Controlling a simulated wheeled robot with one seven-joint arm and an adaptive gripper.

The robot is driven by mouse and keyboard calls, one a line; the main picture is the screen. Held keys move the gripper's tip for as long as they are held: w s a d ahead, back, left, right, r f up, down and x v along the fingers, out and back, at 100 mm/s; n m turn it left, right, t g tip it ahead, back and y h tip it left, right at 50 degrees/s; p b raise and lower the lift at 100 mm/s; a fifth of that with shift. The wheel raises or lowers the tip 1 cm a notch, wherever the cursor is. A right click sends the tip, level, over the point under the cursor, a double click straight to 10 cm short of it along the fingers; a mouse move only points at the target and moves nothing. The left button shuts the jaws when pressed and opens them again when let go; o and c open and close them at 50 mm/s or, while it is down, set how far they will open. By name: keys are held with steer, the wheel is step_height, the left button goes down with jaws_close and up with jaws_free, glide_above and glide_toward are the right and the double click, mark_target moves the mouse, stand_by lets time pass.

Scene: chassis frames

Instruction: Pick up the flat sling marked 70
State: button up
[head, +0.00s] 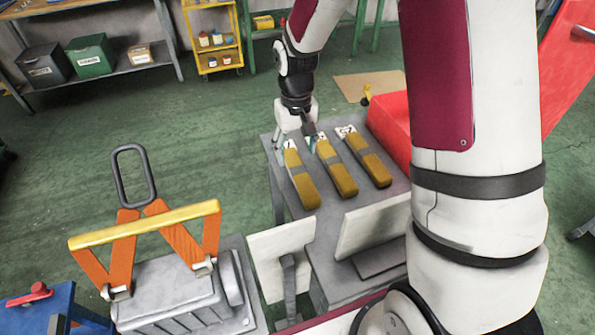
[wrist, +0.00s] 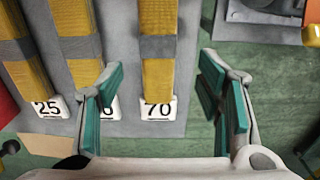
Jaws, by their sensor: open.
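The flat sling marked 70 (wrist: 157,75) is a yellow folded strap with a grey band and a white tag, lying on a grey table. In the head view it is the leftmost of three slings (head: 304,186). My gripper (head: 296,145) is over the tag end of this sling, at the table's far edge. In the wrist view the open teal-padded fingers (wrist: 161,78) stand either side of the sling, with a gap on both sides. I cannot tell how far above the table the fingertips are. Nothing is held.
A sling with a partly hidden tag (wrist: 80,45) lies close beside it, behind the left finger, and one marked 25 (wrist: 22,70) lies beyond. A red bin (head: 388,122) stands right of the table. A grey casting with an orange lifting frame (head: 150,232) is at left.

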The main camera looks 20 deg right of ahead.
mark_target(298, 168)
steer(key=shift+s+d+f, duration=0.1)
steer(key=shift+f, duration=1.5)
steer(key=shift+s+d+f, duration=0.1)
steer(key=shift+f, duration=1.5)
jaws_close()
